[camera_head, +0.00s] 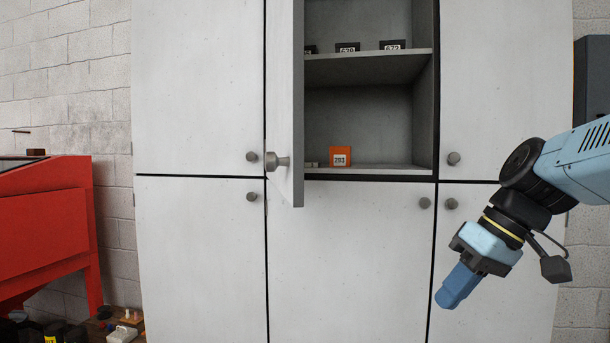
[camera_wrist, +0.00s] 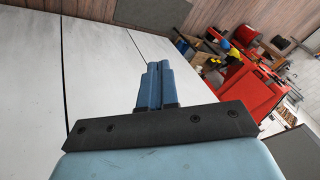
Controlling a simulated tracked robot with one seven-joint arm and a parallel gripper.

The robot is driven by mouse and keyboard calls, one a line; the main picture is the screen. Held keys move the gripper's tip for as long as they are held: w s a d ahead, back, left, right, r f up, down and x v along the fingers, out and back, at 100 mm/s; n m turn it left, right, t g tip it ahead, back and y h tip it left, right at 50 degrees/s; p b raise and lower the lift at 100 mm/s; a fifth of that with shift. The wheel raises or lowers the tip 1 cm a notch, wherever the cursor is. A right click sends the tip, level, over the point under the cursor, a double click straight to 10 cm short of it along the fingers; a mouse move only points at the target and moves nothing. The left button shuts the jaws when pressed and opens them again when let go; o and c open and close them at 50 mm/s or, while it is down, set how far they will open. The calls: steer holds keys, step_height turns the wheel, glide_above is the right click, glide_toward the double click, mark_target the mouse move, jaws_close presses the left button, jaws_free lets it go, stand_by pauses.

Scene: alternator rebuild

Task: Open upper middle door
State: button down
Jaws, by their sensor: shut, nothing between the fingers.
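The upper middle door (camera_head: 297,110) of the grey cabinet stands swung open toward me, hinged at the left of its compartment and seen nearly edge-on. Its round knob (camera_head: 272,161) sticks out to the left near the door's bottom. The open compartment (camera_head: 360,120) shows a shelf with small dark numbered boxes (camera_head: 392,45) and an orange box (camera_head: 341,156) marked with a number at the bottom. My gripper (camera_head: 452,296) is at the right, in front of the lower right door, well apart from the open door. Its blue fingers (camera_wrist: 155,82) are together and empty in the wrist view.
The other cabinet doors are closed, including the upper left (camera_head: 198,80), upper right (camera_head: 508,80) and lower middle (camera_head: 345,260). A red bench-like cabinet (camera_head: 45,230) stands at the left by a brick wall. The space before the lower middle door is clear.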

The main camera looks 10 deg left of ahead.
steer(key=w+a+r+n+g+y, duration=0.4)
steer(key=w+a+r+n+y, duration=0.15)
steer(key=w+r+n, duration=0.25)
steer(key=w+a+r+n+g+y, duration=0.3)
steer(key=w+a+r+n+y, duration=0.25)
steer(key=w+r+n, duration=0.25)
glide_toward(284, 143)
steer(key=a+f, duration=0.5)
steer(key=shift+s+a+f, duration=0.15)
steer(key=shift+a+f, duration=0.05)
steer(key=shift+f, duration=0.2)
steer(key=shift+a, duration=0.1)
